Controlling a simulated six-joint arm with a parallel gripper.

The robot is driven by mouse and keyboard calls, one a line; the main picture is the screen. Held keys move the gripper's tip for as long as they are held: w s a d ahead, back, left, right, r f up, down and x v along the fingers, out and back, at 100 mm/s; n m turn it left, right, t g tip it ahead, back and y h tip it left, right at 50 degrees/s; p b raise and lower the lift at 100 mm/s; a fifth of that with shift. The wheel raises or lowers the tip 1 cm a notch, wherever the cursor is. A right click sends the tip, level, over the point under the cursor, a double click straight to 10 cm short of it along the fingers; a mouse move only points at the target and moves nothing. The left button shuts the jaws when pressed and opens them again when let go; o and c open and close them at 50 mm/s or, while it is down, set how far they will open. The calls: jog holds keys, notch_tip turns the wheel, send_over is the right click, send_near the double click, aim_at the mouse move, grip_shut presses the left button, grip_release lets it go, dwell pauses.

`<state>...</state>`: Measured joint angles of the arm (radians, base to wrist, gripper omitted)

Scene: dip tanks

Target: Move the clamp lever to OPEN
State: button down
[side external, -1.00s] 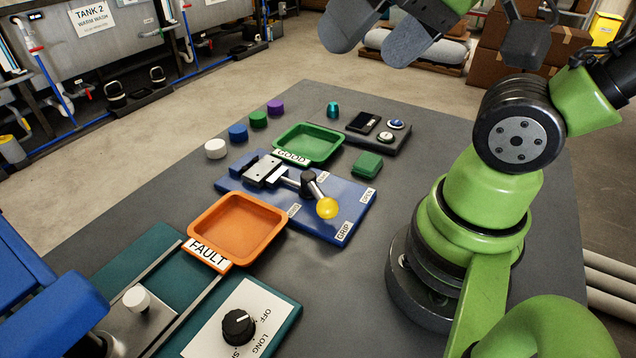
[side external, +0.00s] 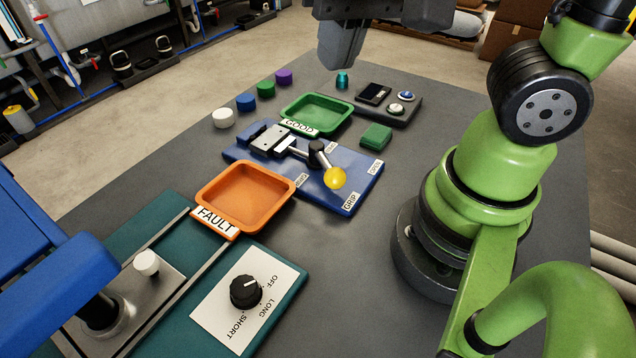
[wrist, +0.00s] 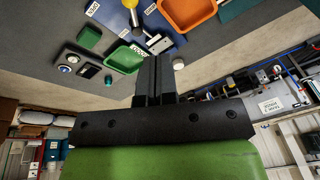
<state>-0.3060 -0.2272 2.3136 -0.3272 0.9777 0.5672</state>
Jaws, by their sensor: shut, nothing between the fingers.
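The blue clamp base (side external: 280,175) lies on the table; its metal jaw block (side external: 270,140) is at its far left. The clamp lever has a black pivot (side external: 317,155) and a yellow ball knob (side external: 335,178). Another label (side external: 375,168), too small to read surely, is at the right corner. My gripper (side external: 340,62) is high beyond the clamp, apart from the lever, its fingers shut and empty. The wrist view shows the closed fingers (wrist: 155,62), with the knob (wrist: 130,3) at the top edge.
The green GOOD tray (side external: 317,112) is behind the clamp and the orange FAULT tray (side external: 245,197) is at its front left. A green block (side external: 376,136) and a dark instrument box (side external: 400,108) stand behind right. A dial panel (side external: 245,290) is in front. Table right of the clamp is clear.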

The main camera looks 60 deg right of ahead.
aim_at(326, 167)
jog(key=w+a+f+h, duration=0.1)
jog(key=a+f+h, duration=0.3)
jog(key=f, duration=0.4)
jog(key=w+a+f+h, duration=0.2)
jog(key=a+f+h, duration=0.2)
jog(key=f, duration=0.4)
jog(key=shift+a+f+m+g, duration=0.2)
jog(key=shift+a+m+g, duration=0.1)
jog(key=shift+a, duration=0.1)
jog(key=shift+d, duration=0.1)
jog(key=x, duration=1)
jog(key=shift+d+f, duration=0.1)
jog(key=shift+f, duration=0.1)
jog(key=shift+s+d+r, duration=0.25)
jog(key=shift+s+d, duration=0.05)
jog(key=shift+d, duration=0.2)
jog(key=shift+s+d+r, duration=0.2)
jog(key=shift+s+d, duration=0.05)
jog(key=shift+d, duration=0.25)
jog(key=shift+s+d+r, duration=0.1)
jog(key=shift+s+d, duration=0.15)
jog(key=shift+d, duration=0.35)
